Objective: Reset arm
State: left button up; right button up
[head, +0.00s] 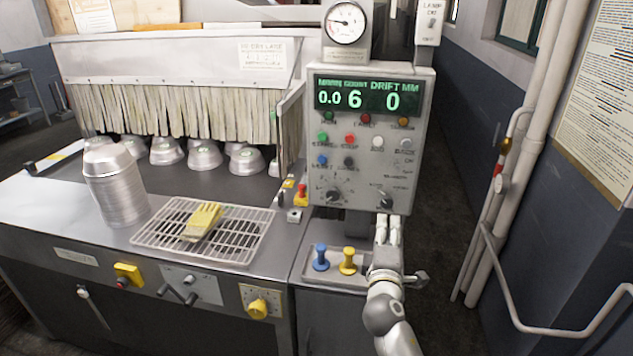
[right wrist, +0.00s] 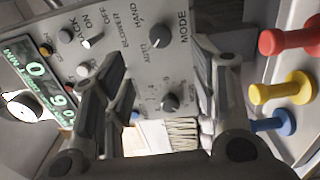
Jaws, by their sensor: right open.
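My right gripper (head: 388,232) is in front of the lower right of the grey control panel (head: 345,160), fingers pointing up towards it. In the right wrist view the jaws (right wrist: 160,80) are open and empty. A dark knob (right wrist: 170,103) shows between them. The mode knob (right wrist: 160,37), marked AUTO and HAND, lies beyond the fingertips; I cannot tell whether anything touches it. The panel display (head: 367,98) reads 0.0, 6 and 0. My left gripper is not in view.
Blue (head: 321,257) and yellow (head: 347,261) handles stand below the panel; a red handle (right wrist: 290,40) shows in the wrist view. Left are a wire rack (head: 160,240) with a yellow cloth-like item (head: 202,222) and stacked pans (head: 115,185). Pipes (head: 520,150) stand right.

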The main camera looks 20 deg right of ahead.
jog(key=s+a+f+m+g+y, duration=0.45)
jog(key=s+f+m+g, duration=0.2)
jog(key=s+f, duration=0.75)
jog(key=s+a+f+m+g+y, duration=0.25)
jog(key=s+a, duration=0.35)
jog(key=s, duration=0.3)
jog(key=s+a+f+m+g+y, duration=0.1)
jog(key=s+a+g+y, duration=0.2)
jog(key=s+a, duration=0.45)
jog(key=s+d+f+g+b, duration=0.1)
jog(key=s+f+b, duration=0.1)
jog(key=f, duration=1.4)
jog(key=s+d+f+b, duration=0.1)
jog(key=s+f+b, duration=0.1)
jog(key=f, duration=1.4)
jog(key=s+d+f+g+b, duration=0.1)
jog(key=s+d+f+b, duration=0.1)
jog(key=s+f, duration=1.4)
jog(key=shift+s+d+f+n+b, duration=0.25)
jog(key=shift+f+n+b, duration=0.1)
jog(key=shift+f, duration=0.1)
